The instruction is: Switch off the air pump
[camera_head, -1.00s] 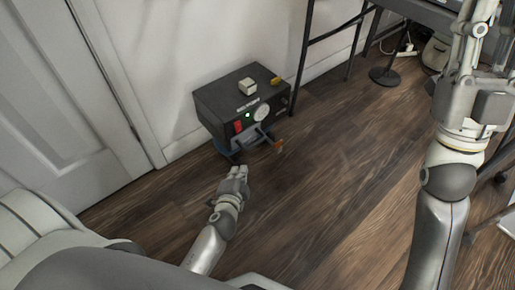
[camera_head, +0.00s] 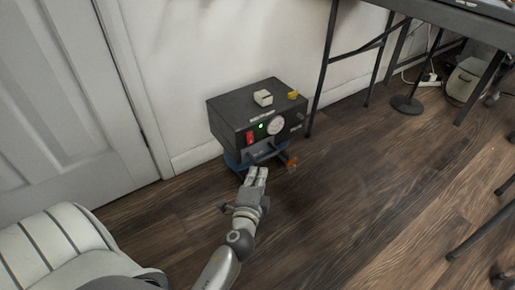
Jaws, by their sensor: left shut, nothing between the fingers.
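The air pump (camera_head: 232,122) is a dark box on the floor against the white wall. Its front has a red switch (camera_head: 249,138), a lit green lamp (camera_head: 261,126) and a round white gauge (camera_head: 275,126). My left gripper (camera_head: 257,174) is shut and empty, just in front of and below the pump's front face, below and slightly right of the red switch. I cannot tell whether its fingertips touch the pump. My right gripper is not in view.
A white block (camera_head: 263,98) and a yellow piece (camera_head: 293,95) lie on the pump's top. An orange-tipped part (camera_head: 292,163) sticks out at its lower right. A black-legged table (camera_head: 325,70) stands to the right. The wooden floor (camera_head: 350,190) in front is clear.

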